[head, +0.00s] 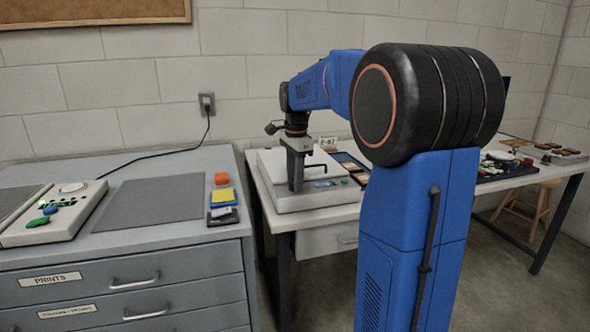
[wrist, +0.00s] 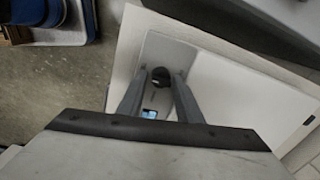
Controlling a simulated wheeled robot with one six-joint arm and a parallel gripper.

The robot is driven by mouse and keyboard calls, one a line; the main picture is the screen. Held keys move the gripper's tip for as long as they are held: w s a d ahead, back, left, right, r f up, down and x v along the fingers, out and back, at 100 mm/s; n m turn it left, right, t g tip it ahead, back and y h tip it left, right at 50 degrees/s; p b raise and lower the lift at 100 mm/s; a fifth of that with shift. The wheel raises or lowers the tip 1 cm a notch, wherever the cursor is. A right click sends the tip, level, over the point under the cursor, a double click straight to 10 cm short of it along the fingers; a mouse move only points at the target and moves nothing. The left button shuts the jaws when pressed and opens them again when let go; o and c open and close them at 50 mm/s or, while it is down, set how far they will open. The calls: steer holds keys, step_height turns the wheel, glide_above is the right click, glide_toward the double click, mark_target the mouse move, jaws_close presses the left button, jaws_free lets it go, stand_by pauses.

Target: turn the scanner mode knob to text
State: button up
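The scanner (head: 310,200) is a low pale box on the white table, with a small blue display (head: 325,184) on its front strip. My gripper (head: 296,188) points down over the front left of that strip. In the wrist view, a round black knob (wrist: 161,78) lies between the fingertips of my gripper (wrist: 160,73), on a grey panel beside the lit blue display (wrist: 149,114). The fingers are open, with a gap showing on each side of the knob. The knob is hidden in the head view. Its pointer and mode labels are too small to read.
A grey drawer cabinet (head: 135,270) stands at left with another white device (head: 55,212), a grey mat (head: 150,198) and small coloured blocks (head: 222,196). A blue tray (head: 349,163) lies right of the scanner. A wooden stool (head: 515,208) stands under the table at right.

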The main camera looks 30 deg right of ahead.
step_height(320, 180, up, 17)
steer(key=shift+s+r, duration=0.15)
steer(key=shift+s, duration=0.3)
stand_by(0.5)
steer(key=s+a+f+n+t, duration=0.1)
steer(key=s+a+f+n, duration=0.45)
steer(key=s, duration=0.25)
steer(key=s+a+f+n+t, duration=0.1)
steer(key=s+a+f+n, duration=0.45)
steer(key=s, duration=0.25)
steer(key=s+a+f+n+t, duration=0.1)
steer(key=s+a+f+n, duration=0.1)
steer(key=s+f+n, duration=0.2)
steer(key=s+a+f+n+t, duration=0.1)
steer(key=s+a+f+n, duration=0.2)
steer(key=s+f, duration=0.7)
step_height(320, 180, down, 2)
steer(key=shift+a+f+n, duration=0.1)
steer(key=shift+a+n, duration=0.1)
steer(key=shift+n, duration=0.4)
steer(key=shift+s, duration=0.1)
